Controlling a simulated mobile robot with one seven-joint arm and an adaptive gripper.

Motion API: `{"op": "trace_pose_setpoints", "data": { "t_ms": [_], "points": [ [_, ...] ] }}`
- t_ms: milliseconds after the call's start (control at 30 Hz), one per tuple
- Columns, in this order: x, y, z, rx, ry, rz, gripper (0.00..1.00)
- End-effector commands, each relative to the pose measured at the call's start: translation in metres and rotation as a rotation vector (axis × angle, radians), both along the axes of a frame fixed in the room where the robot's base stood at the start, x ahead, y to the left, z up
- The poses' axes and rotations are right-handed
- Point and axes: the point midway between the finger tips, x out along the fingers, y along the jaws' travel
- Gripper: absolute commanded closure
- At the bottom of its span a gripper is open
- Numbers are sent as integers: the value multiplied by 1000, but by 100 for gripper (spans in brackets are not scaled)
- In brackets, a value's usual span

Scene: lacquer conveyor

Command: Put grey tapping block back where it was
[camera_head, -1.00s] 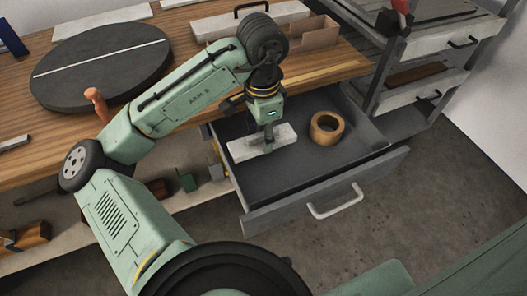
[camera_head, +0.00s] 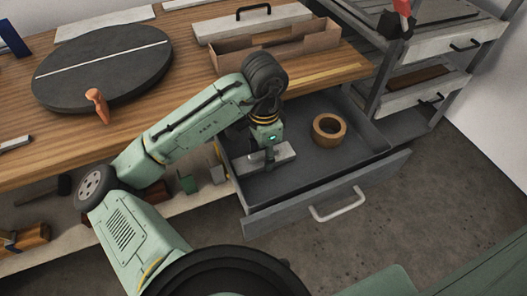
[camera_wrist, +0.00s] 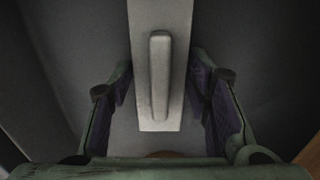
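The grey tapping block (camera_head: 285,152), a pale grey slab, is low inside the open drawer (camera_head: 290,189), at its left. My gripper (camera_head: 269,163) points down over the block's middle. In the wrist view the block (camera_wrist: 143,100) has a raised bar along its top. The fingers of my gripper (camera_wrist: 160,75) stand on either side of the block, with their tips at its long edges and the bar untouched between them. I cannot tell whether the block's underside rests on the drawer floor.
A tan tape roll (camera_head: 328,128) lies in the drawer, right of the block. The drawer floor around the roll is clear. A cardboard tray (camera_head: 280,53) and a black round turntable (camera_head: 100,62) are on the wooden bench (camera_head: 190,40). The drawer's front handle (camera_head: 337,205) faces outward.

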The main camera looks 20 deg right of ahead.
Motion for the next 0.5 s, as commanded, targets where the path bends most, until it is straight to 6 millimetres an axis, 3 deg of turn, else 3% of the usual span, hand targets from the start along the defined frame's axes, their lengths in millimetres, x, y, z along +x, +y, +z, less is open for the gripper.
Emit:
{"op": "trace_pose_setpoints", "data": {
  "t_ms": [200,500],
  "points": [
    [0,0,0,0,0,0,39],
    [0,0,2,0,0,0,39]
  ]
}}
